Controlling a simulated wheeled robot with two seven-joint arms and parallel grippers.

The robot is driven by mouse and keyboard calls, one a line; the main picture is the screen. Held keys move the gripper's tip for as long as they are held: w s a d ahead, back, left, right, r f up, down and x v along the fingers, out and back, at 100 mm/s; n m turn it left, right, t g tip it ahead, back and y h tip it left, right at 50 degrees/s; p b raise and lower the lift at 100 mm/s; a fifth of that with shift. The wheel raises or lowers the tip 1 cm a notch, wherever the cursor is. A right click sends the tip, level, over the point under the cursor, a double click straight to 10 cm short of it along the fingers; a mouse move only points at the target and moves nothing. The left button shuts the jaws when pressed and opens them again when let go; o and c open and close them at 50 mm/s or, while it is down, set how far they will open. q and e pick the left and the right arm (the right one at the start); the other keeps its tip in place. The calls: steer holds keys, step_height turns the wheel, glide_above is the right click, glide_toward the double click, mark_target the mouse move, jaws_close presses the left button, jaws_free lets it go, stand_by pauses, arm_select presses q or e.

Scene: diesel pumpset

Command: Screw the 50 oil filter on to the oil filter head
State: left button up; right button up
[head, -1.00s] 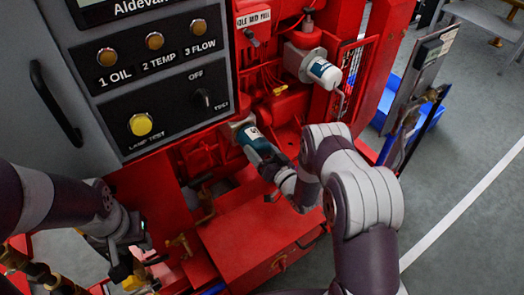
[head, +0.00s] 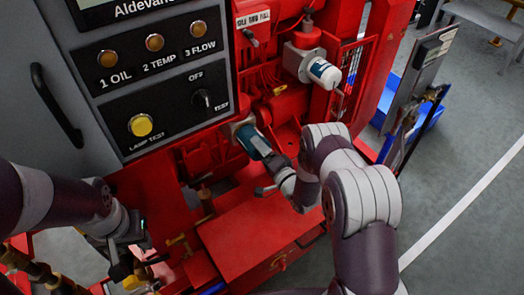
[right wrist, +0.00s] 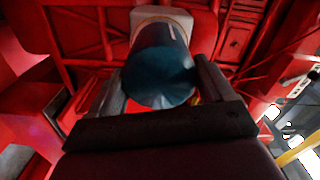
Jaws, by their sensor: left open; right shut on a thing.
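The oil filter, a dark teal cylinder (head: 254,142), is at the lower middle of the red pumpset in the head view. Its far end meets the pale oil filter head (head: 239,125); I cannot tell how tightly they join. My right gripper (head: 271,158) is shut on the filter from its near end. In the right wrist view the filter (right wrist: 160,72) lies between the two fingers of the gripper (right wrist: 162,80), with the pale head (right wrist: 160,15) behind it. My left gripper (head: 128,262) is open and empty at the lower left, away from the filter.
A second white and teal filter (head: 323,72) hangs on the pumpset at upper right. A grey control panel (head: 165,75) fills the upper left. A red box (head: 250,235) lies below the filter. Grey floor (head: 470,220) is open at right.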

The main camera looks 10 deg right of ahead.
steer(key=m, duration=0.3)
steer(key=r+m, duration=0.1)
steer(key=shift+w+m, duration=0.25)
steer(key=shift+m, duration=0.05)
steer(key=m, duration=0.3)
steer(key=shift+m, duration=0.4)
steer(key=m+p, duration=0.1)
steer(key=m, duration=0.8)
steer(key=o, duration=1.5)
steer(key=shift+s+a+f, duration=0.1)
steer(key=shift+f, duration=0.1)
steer(key=shift+f, duration=0.1)
